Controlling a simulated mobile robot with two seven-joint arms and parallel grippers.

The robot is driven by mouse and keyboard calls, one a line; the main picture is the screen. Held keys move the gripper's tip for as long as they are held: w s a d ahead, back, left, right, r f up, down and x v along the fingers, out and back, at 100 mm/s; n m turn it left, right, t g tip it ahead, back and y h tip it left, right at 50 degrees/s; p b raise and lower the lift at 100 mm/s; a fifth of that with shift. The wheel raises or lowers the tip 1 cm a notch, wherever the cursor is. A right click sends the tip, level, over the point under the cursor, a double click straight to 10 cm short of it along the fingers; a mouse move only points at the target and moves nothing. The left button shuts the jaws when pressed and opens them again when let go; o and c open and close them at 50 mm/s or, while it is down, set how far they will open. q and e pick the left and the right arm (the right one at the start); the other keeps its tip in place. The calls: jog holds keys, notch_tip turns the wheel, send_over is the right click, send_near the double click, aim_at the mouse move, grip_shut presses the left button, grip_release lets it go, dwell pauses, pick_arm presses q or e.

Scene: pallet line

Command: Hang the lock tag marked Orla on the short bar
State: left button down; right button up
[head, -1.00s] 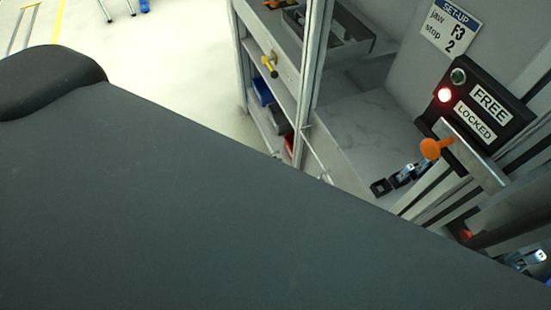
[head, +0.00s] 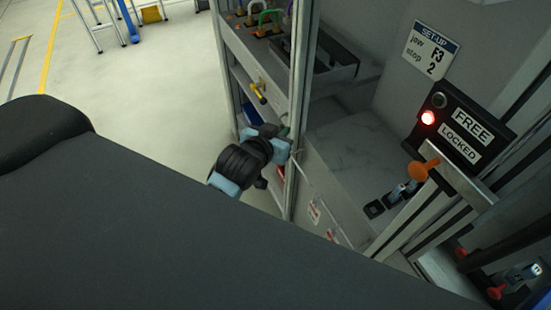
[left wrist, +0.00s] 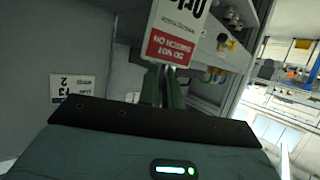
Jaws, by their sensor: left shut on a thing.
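The tag marked with what reads as Orl, partly cut off, shows in the left wrist view as a white plate with a red DO NOT SWITCH ON panel (left wrist: 170,47). My left gripper (left wrist: 162,85) is shut on its red end. In the head view my left gripper (head: 284,134) is beside the upright post of the cabinet. A thin pale rod (head: 312,179) slants down to the right from the post. I cannot tell whether it is the short bar. My right gripper is not in view.
Two white and red tags (head: 314,212) hang at the front of the bench, below its grey top (head: 350,150). A shelf with coloured locks (head: 268,20) is behind the post. A FREE/LOCKED box (head: 460,128) with a red lamp lit stands at right. Open floor is at left.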

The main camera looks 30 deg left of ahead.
pick_arm(q)
notch_tip(320, 180, up, 37)
jog(key=w+a+m+g+h+p, duration=0.1)
jog(key=m+h, duration=0.3)
jog(key=h, duration=0.3)
jog(key=shift+a+r+m, duration=0.2)
jog(key=shift+a+m, duration=0.15)
jog(key=shift+m, duration=0.05)
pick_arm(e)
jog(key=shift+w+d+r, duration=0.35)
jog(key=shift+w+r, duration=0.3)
pick_arm(q)
jog(key=shift+w, duration=0.15)
jog(key=d+x, duration=0.1)
jog(key=x, duration=0.5)
jog(key=shift+w+d+r, duration=0.2)
